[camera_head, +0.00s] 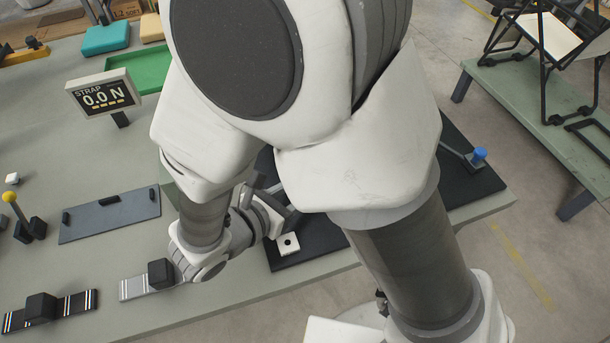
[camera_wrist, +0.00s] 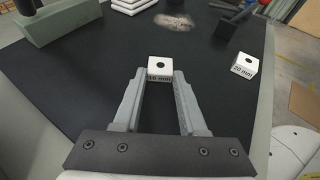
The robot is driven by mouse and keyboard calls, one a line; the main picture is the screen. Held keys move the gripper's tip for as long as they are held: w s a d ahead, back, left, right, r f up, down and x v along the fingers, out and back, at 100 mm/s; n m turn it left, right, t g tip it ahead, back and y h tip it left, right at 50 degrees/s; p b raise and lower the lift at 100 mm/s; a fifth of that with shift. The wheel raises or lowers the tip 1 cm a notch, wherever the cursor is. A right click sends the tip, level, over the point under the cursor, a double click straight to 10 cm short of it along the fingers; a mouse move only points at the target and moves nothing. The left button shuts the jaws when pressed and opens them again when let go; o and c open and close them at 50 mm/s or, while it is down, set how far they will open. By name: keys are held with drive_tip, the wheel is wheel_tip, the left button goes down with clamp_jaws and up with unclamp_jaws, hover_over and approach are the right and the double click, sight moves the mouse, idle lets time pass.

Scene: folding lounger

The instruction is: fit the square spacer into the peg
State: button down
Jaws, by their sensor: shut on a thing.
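A white square spacer (camera_wrist: 159,68) with a dark hole in its top and "16 mm" on its near side is between the fingertips of my gripper (camera_wrist: 160,77). The gripper is shut on it. I cannot tell whether the spacer is clear of the black mat (camera_wrist: 85,75). A second white spacer (camera_wrist: 245,66), marked "20 mm", stands apart to the right on the mat. One holed white spacer (camera_head: 288,243) shows near the mat's front edge in the head view. There my arm hides the held spacer and most of the mat. I cannot make out the peg for certain.
A green block (camera_wrist: 62,24) stands at the upper left in the wrist view, and a dark fixture (camera_wrist: 233,22) at the upper right. A blue-topped part (camera_head: 478,155) is at the mat's right. The mat between is mostly clear. A force display (camera_head: 104,97) stands far left.

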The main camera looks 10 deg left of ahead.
idle(0.4)
drive_tip(key=shift+c, duration=1.9)
unclamp_jaws()
drive_tip(key=p+v, duration=0.2)
drive_tip(key=v, duration=1.5)
drive_tip(key=shift+s, duration=0.25)
